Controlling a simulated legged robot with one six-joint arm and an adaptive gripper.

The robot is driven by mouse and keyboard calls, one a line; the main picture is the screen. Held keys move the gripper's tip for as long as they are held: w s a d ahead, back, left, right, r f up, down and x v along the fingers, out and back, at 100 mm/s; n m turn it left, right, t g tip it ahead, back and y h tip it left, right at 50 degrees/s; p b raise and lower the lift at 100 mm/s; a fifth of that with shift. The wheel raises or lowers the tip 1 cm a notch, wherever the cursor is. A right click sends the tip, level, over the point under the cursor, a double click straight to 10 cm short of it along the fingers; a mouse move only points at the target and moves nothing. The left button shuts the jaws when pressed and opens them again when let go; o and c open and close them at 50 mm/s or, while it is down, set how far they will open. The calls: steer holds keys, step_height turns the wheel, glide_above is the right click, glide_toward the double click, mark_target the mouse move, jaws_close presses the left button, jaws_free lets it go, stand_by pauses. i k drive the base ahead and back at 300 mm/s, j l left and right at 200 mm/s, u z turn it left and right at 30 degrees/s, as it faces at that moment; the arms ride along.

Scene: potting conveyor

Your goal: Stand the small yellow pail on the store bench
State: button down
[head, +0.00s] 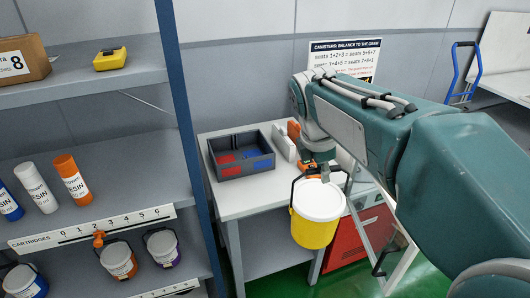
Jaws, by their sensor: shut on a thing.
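The small yellow pail (313,231) has a white lid and a dark bail handle, and it hangs upright at the centre right of the head view. My gripper (316,170) is above the lid, shut on the pail's handle, with an orange part showing there. The fingertips are small and partly hidden by the handle and my wrist. A light-topped bench (235,205) stands behind and to the left of the pail. The pail overlaps the bench's right front corner in the picture and appears to hang in front of it; the exact gap cannot be told.
A dark divided tray (240,152) with red and blue parts sits on the bench's back. Its front top is bare. A grey shelf rack (110,195) with cartridges and pails stands left. A red cabinet (352,238) is behind the pail, and a blue-handled cart (462,75) is far right.

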mark_target(255, 187)
steer(key=i, duration=0.85)
